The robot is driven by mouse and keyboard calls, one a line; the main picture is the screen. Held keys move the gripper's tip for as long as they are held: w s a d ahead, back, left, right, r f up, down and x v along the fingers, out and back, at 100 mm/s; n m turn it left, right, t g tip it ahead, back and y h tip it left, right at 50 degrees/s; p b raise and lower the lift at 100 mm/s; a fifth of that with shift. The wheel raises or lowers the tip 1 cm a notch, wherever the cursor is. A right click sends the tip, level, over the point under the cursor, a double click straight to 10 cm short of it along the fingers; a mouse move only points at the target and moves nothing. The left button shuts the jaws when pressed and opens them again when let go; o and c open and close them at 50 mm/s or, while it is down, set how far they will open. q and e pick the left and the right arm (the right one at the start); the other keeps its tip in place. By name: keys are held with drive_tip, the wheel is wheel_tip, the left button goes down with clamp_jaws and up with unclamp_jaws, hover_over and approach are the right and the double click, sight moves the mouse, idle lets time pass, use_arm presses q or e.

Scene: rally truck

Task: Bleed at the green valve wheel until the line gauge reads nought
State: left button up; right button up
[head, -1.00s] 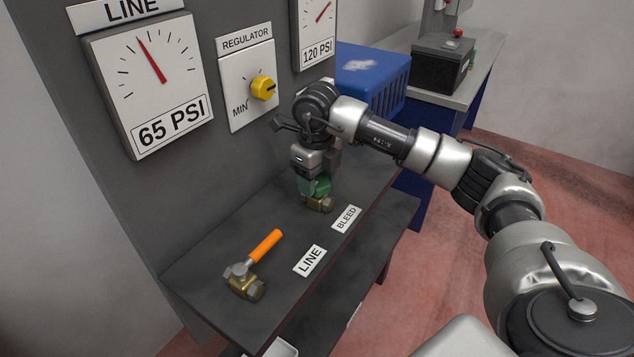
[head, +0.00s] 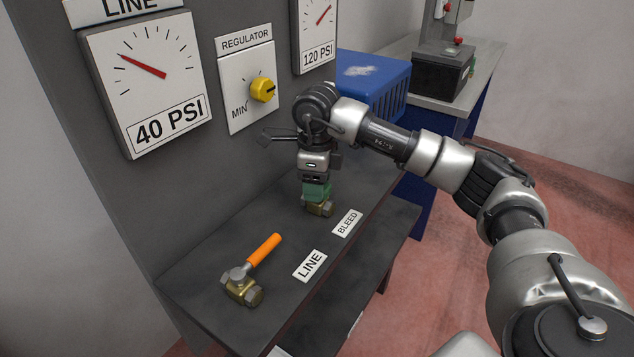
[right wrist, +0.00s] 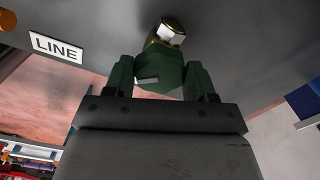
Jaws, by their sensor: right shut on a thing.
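The green valve wheel (head: 317,191) sits on a brass bleed valve (head: 320,208) on the dark shelf behind the BLEED label (head: 347,223). My right gripper (head: 316,186) reaches down from above and is shut on the wheel. In the right wrist view, the green wheel (right wrist: 159,74) lies between the two fingers, with the brass body (right wrist: 166,32) beyond. The line gauge (head: 149,75) at the upper left reads 40 PSI, its red needle pointing up and left. My left gripper is not in view.
An orange-handled line valve (head: 262,250) on a brass body stands on the shelf near the LINE label (head: 310,265). A regulator panel (head: 247,85) with a yellow knob and a 120 PSI gauge (head: 319,35) are on the wall. A blue box (head: 375,80) stands behind my right arm.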

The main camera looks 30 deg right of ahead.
drive_tip(key=shift+r, duration=0.1)
drive_tip(key=o, duration=0.9)
drive_tip(key=r, duration=0.2)
drive_tip(key=r+b, duration=0.1)
drive_tip(key=r, duration=0.1)
drive_tip(key=shift+s+d+r, duration=0.1)
drive_tip(key=shift+s+d, duration=0.05)
drive_tip(key=shift+d, duration=0.05)
drive_tip(key=s+d+r, duration=0.1)
drive_tip(key=s+r, duration=0.1)
drive_tip(key=s, duration=0.1)
drive_tip(key=s+d+r, duration=0.2)
drive_tip(key=s, duration=0.1)
drive_tip(key=s+d+r, duration=0.2)
drive_tip(key=s, duration=0.2)
drive_tip(key=shift+r, duration=0.35)
drive_tip(key=shift+f, duration=0.1)
